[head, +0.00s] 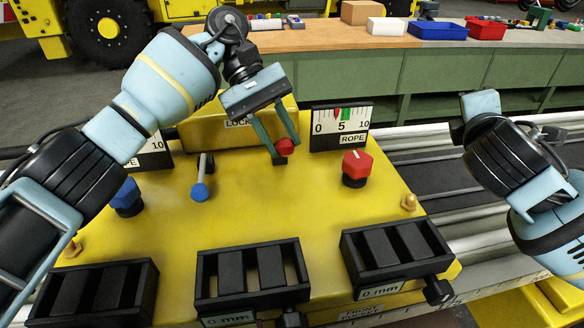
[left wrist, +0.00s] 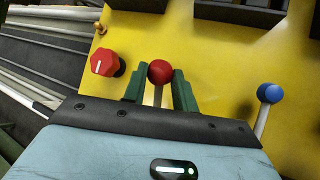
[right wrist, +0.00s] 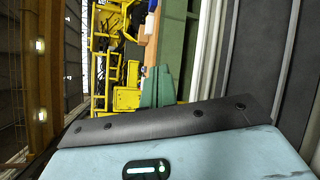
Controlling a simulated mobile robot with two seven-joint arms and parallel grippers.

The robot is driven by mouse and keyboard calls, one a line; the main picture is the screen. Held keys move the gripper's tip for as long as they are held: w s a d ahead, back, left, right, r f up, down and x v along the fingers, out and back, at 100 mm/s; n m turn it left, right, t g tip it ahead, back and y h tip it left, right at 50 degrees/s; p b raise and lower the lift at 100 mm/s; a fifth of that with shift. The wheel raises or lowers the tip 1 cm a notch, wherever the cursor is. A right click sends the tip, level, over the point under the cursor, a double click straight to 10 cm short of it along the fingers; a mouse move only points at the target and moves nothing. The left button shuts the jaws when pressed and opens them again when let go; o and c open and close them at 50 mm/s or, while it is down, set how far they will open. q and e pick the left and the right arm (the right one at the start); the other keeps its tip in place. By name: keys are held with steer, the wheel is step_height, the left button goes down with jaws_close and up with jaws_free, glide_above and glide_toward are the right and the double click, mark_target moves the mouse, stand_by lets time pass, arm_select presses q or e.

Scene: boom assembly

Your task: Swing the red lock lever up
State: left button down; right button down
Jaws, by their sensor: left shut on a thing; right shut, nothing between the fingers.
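The red lock lever (head: 285,147) stands on the yellow console (head: 318,215), in front of the raised block marked LOCK. My left gripper (head: 284,150) reaches down from above, with its green fingers on both sides of the red ball knob. In the left wrist view the red knob (left wrist: 160,72) sits between the fingertips of the left gripper (left wrist: 159,78), with its pale rod below. In the head view the gripper hides most of the rod. My right gripper (right wrist: 158,88) is shut and empty, away from the console.
A blue-knobbed lever (head: 200,190), a blue knob (head: 126,197) and a red hexagonal knob (head: 356,166) stand on the console. The ROPE gauge (head: 341,127) is just right of my left gripper. Black slotted frames (head: 250,272) line the front edge.

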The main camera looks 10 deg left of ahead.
steer(key=s+a+f+n+y, duration=0.1)
steer(key=s+a+n+y, duration=0.1)
steer(key=s+a+n, duration=0.45)
steer(key=s+a+n+y, duration=0.2)
steer(key=a+n, duration=0.1)
steer(key=a, duration=0.6)
steer(key=n+g+y, duration=0.1)
steer(key=n+y, duration=0.4)
steer(key=n, duration=0.6)
glide_toward(287, 154)
steer(key=shift+m, duration=0.35)
steer(key=shift+f+x, duration=0.25)
steer(key=shift+x, duration=0.9)
steer(key=shift+f+x, duration=0.25)
steer(key=shift+x, duration=0.95)
steer(key=shift+f+x, duration=0.25)
steer(key=shift+x, duration=0.9)
steer(key=shift+s+d, duration=0.1)
steer(key=shift+s, duration=0.05)
